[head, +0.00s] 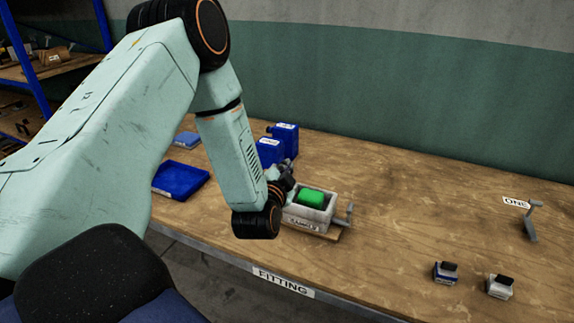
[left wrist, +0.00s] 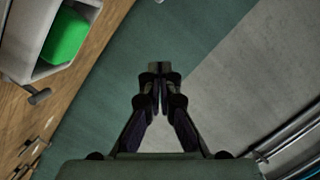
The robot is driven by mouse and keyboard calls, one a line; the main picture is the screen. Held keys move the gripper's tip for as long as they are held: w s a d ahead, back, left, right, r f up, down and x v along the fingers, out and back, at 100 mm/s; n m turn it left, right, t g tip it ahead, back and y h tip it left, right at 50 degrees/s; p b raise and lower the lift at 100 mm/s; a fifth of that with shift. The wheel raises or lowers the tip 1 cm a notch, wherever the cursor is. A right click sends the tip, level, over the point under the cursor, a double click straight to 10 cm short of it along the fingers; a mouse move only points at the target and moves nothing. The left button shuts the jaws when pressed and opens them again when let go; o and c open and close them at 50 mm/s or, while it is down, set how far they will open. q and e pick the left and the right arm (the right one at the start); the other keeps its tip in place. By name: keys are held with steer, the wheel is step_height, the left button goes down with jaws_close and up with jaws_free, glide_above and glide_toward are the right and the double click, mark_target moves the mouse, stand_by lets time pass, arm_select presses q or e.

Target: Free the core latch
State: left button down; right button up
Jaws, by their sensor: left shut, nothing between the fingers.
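A pale grey box-shaped press (head: 297,222) with a bright green block (head: 312,198) inside sits near the front edge of the bench. A grey lever-like piece (head: 347,213), possibly the latch, sticks out at its right side. My left gripper (head: 286,176) is beside the press at its back left, partly hidden by my wrist. In the left wrist view the left gripper (left wrist: 160,70) is shut and empty. There the press (left wrist: 88,12), the green block (left wrist: 65,36) and a grey lever (left wrist: 40,97) show at the upper left, apart from the fingers. My right gripper is out of view.
Blue containers (head: 285,138) stand behind the press, and a blue tray (head: 180,180) lies to the left. The middle of the wooden bench (head: 400,210) is clear.

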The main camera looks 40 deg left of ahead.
arm_select(q)
steer(key=a+f+v, duration=0.1)
steer(key=v, duration=0.5)
steer(key=s+d+f+n+g+h+b, duration=0.1)
steer(key=s+d+f+n+g+h, duration=0.1)
steer(key=f, duration=0.4)
steer(key=s+d+f+n+g+h+b, duration=0.1)
steer(key=s+d+f+n+g, duration=0.1)
steer(key=s+d+f, duration=0.2)
steer(key=s+d+f+n+g+h+b, duration=0.1)
steer(key=s+d+f+g+h, duration=0.1)
steer(key=f, duration=0.5)
steer(key=shift+s+d+f+n+g+h+b, duration=0.3)
steer(key=shift+s+d+n+g+b, duration=0.15)
steer(key=shift+s+d, duration=0.35)
steer(key=s+d+f+g+b, duration=0.3)
steer(key=s+f+g+b, duration=0.1)
steer(key=s+f, duration=0.5)
steer(key=s+d+f+g+h+b, duration=0.1)
steer(key=s+d+f+g+b, duration=0.2)
steer(key=s+f, duration=0.6)
steer(key=s+g+b, duration=0.1)
steer(key=s+b, duration=0.1)
steer(key=shift+s+f, duration=0.15)
steer(key=shift+s, duration=0.2)
steer(key=shift+a+m, duration=0.1)
steer(key=shift+m, duration=0.15)
